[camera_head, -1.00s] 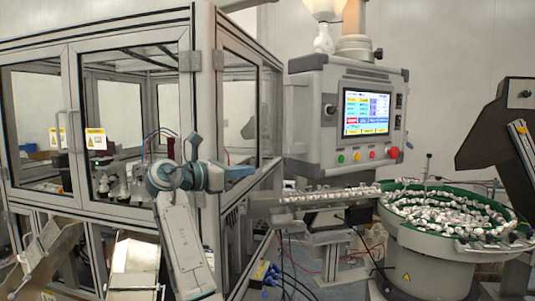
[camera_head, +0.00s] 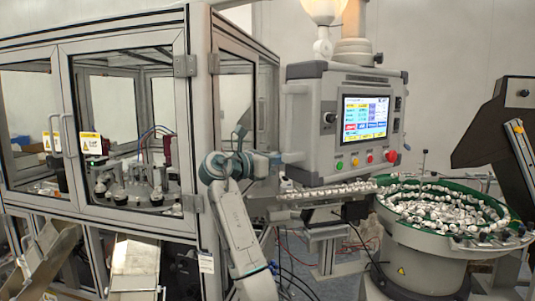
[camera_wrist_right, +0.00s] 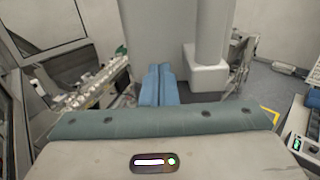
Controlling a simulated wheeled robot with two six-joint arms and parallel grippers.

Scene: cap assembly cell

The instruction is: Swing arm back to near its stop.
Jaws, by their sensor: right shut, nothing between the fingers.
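The control panel (camera_head: 340,110) is a grey box with a lit screen. It hangs on a column (camera_head: 355,40) that comes down from above. A pale upright handle (camera_head: 295,90) is on its left side. My right gripper (camera_head: 278,158) is at the panel's lower left corner, beside the handle's lower end. In the right wrist view, its blue fingers (camera_wrist_right: 160,70) are shut and empty. A pale upright bar (camera_wrist_right: 210,35) with a block at its foot stands just right of the fingertips. Contact cannot be told. The swing arm's stop is not identifiable. My left gripper is not in view.
A glass-walled cabinet (camera_head: 200,90) stands at left, close to my right arm. A feed track (camera_head: 325,192) with white caps runs below the panel to the green bowl feeder (camera_head: 445,205). A dark hopper (camera_head: 495,125) stands at far right.

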